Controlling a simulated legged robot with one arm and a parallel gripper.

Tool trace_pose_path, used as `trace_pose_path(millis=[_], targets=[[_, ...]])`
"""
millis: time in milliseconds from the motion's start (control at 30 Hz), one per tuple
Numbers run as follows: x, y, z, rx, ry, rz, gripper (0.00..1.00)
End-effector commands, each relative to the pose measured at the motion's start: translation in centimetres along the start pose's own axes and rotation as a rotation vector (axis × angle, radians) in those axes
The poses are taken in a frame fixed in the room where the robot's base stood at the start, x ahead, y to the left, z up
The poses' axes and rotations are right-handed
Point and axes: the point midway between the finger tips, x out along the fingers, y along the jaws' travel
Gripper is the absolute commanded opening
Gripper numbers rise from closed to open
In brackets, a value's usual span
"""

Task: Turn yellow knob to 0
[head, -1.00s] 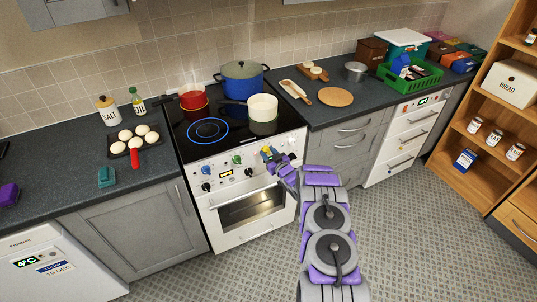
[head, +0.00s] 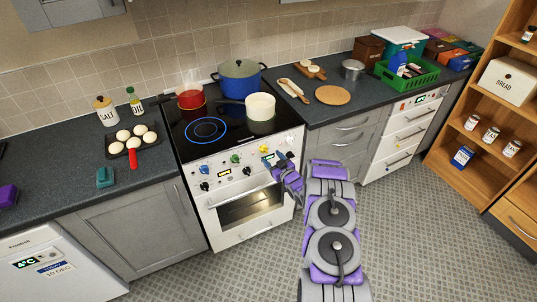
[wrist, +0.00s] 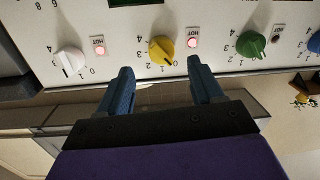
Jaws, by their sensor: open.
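The yellow knob (head: 264,149) is on the white oven's front panel, and it also shows in the wrist view (wrist: 160,50). Its dark pointer line slants down and right in the wrist view, seemingly near the 1 of its printed scale; the exact setting is hard to read. My gripper (head: 275,159) is open and empty just in front of the panel. In the wrist view its two blue fingers (wrist: 160,78) point at the yellow knob, one to each side and short of it, apart from it.
A white knob (wrist: 69,61) and a green knob (wrist: 250,44) flank the yellow one. HOT lights beside white and yellow glow red. The hob holds a red pot (head: 191,97), a blue pot (head: 239,80) and a cream pan (head: 260,107). The floor in front is clear.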

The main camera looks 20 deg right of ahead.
Motion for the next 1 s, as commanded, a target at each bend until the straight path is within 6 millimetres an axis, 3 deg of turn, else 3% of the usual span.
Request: trace_pose_path(millis=[500,700,1000], targets=[[-9.8,0.2,0.0,0.003,0.0,0.004,0.66],[-11.7,0.1,0.1,0.002,-0.001,0.0,0.66],[-12.1,0.0,0.2,0.0,0.0,-0.001,0.66]])
